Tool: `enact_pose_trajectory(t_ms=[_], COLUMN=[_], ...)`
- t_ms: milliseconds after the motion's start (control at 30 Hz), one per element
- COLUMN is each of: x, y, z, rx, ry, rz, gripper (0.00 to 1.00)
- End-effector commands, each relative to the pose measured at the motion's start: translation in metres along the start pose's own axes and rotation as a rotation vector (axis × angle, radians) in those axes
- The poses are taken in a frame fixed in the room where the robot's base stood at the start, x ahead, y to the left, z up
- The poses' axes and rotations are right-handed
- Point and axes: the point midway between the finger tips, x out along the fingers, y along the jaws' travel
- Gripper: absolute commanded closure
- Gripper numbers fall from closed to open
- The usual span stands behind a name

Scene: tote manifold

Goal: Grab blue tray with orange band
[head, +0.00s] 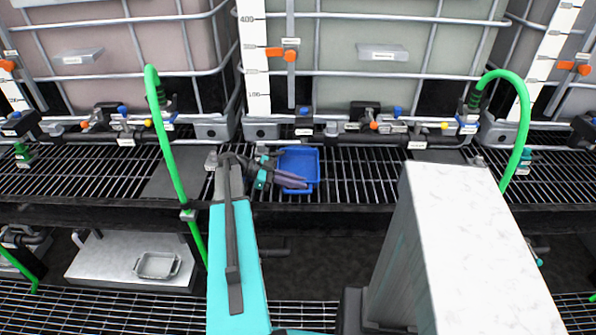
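A small blue tray (301,160) lies on the dark grating below the middle tank. My gripper (298,183) reaches in from the left, and its grey fingers overlap the near left part of the tray in the picture. The far and right parts of the tray show. The fingers hide its near left side, and I cannot make out an orange band on it. I cannot tell whether the fingers touch the tray or are above it, nor whether they are apart or closed.
A black pipe (340,138) with valves runs just behind the tray. Green hoses (163,135) arch down on both sides. A grey metal tray (157,265) sits on a lower shelf at left. Open grating (365,178) lies right of the tray.

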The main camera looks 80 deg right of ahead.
Motion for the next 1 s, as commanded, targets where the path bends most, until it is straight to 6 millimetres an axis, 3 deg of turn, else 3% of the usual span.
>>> enact_pose_trajectory(t_ms=[67, 167, 667, 900, 1000], x=[0.000, 0.000, -0.002, -0.009, -0.008], y=[0.000, 0.000, 0.000, 0.000, 0.011], z=[0.000, 0.000, -0.002, -0.013, -0.012], rx=[0.000, 0.000, 0.001, 0.001, -0.001], ry=[0.000, 0.000, 0.001, 0.001, 0.001], rz=[0.000, 0.000, -0.001, -0.006, -0.006], gripper=[0.87, 1.00, 1.00, 1.00, 1.00])
